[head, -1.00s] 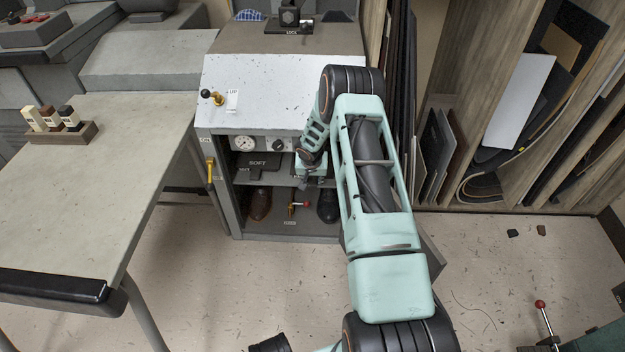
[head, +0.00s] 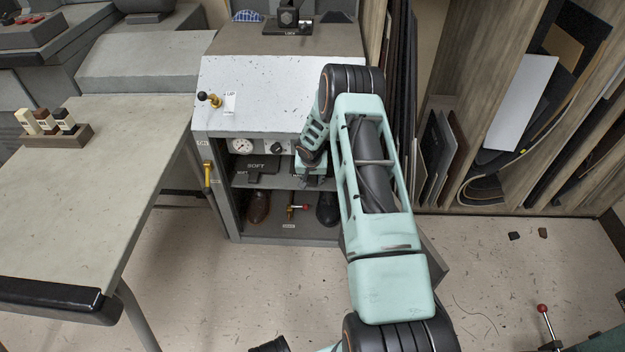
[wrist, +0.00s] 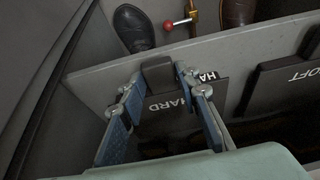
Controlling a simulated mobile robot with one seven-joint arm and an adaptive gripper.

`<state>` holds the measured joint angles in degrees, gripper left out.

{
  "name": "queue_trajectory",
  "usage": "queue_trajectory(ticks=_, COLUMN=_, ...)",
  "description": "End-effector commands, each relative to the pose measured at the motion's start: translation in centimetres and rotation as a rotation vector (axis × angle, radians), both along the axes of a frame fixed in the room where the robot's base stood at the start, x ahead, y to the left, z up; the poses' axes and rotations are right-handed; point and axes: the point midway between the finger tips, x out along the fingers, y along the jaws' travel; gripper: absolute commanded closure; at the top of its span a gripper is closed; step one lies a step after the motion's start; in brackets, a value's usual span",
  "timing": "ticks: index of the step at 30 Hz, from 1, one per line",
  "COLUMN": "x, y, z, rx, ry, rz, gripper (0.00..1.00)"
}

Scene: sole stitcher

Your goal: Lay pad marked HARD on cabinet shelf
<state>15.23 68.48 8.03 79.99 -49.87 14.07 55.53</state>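The dark HARD pad (wrist: 167,108) is at the cabinet shelf (wrist: 108,90), its lettering readable in the wrist view. My gripper (wrist: 159,74) has its blue fingers closed in on the two sides of the pad's raised front tab. Whether the pad rests on the shelf or hangs just above it I cannot tell. In the head view my gripper (head: 314,178) reaches into the right side of the cabinet's upper opening and hides most of the pad. The SOFT pad (head: 263,166) lies on the left of the same shelf; it shows at right in the wrist view (wrist: 285,83).
Below the shelf stand a brown shoe (head: 259,206), a black shoe (head: 328,208) and a red-knobbed lever (head: 297,209). The gauge panel (head: 262,146) is close above the opening. An open cabinet door (head: 430,262) is at right, partly behind my arm.

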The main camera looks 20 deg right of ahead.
Motion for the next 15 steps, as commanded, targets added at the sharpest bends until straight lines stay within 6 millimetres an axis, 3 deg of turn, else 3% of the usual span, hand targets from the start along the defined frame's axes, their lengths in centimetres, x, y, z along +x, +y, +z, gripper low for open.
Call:
queue_trajectory(ticks=4, x=0.07, y=-0.37, z=0.13, rx=-0.003, ry=-0.002, rz=-0.004, gripper=0.54)
queue_trajectory(ticks=15, x=-0.04, y=-0.21, z=0.61, rx=-0.003, ry=-0.003, rz=-0.002, gripper=0.54)
